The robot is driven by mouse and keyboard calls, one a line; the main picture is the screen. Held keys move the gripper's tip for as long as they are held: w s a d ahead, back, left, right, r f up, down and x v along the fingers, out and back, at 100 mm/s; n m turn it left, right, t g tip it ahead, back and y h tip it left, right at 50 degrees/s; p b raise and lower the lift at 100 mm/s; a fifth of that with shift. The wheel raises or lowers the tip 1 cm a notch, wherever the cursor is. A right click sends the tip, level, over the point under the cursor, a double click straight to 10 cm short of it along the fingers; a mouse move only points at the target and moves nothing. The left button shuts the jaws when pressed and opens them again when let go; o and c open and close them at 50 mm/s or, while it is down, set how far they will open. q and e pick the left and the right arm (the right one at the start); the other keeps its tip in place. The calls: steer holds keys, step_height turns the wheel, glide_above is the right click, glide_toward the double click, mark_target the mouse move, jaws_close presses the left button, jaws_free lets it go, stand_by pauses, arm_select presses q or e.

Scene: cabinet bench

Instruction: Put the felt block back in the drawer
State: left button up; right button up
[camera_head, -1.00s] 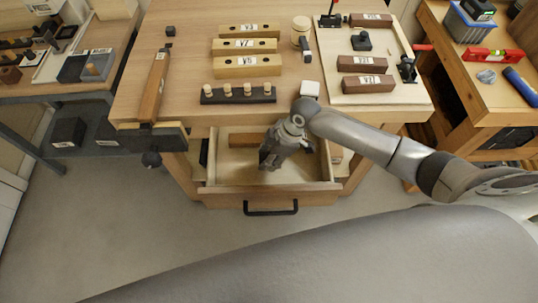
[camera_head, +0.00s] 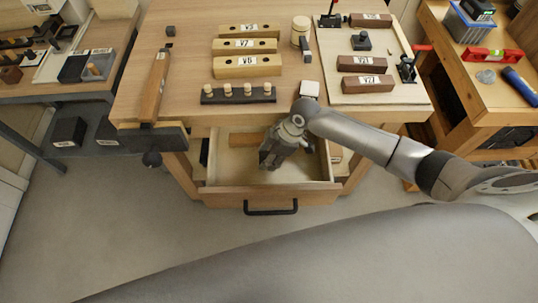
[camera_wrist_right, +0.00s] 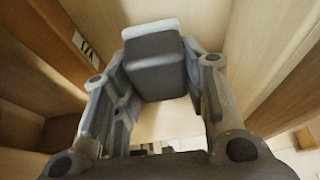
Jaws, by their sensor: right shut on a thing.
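The felt block (camera_wrist_right: 156,66) is dark grey with a pale layer at its far edge, seen in the right wrist view. My right gripper (camera_head: 269,160) is shut on it, one finger on each side. In the head view the gripper points down into the open drawer (camera_head: 262,188), with the block mostly hidden by the fingers. Whether the block touches the drawer floor cannot be told. My left gripper is in neither view.
A brown wooden block (camera_head: 243,140) lies at the back of the drawer. The bench top (camera_head: 190,75) above holds labelled blocks, a peg strip (camera_head: 239,94) and a pale board (camera_head: 385,97) with dark red blocks. The drawer's left front is bare.

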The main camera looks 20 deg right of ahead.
steer(key=shift+f+b, duration=0.6)
steer(key=shift+f, duration=1.3)
stand_by(1.7)
steer(key=o, duration=1.1)
steer(key=shift+c, duration=0.2)
steer(key=shift+o, duration=0.2)
steer(key=shift+o, duration=0.7)
steer(key=shift+r, duration=0.15)
steer(key=shift+p+v, duration=3.25)
steer(key=shift+v, duration=0.15)
steer(key=shift+d, duration=0.1)
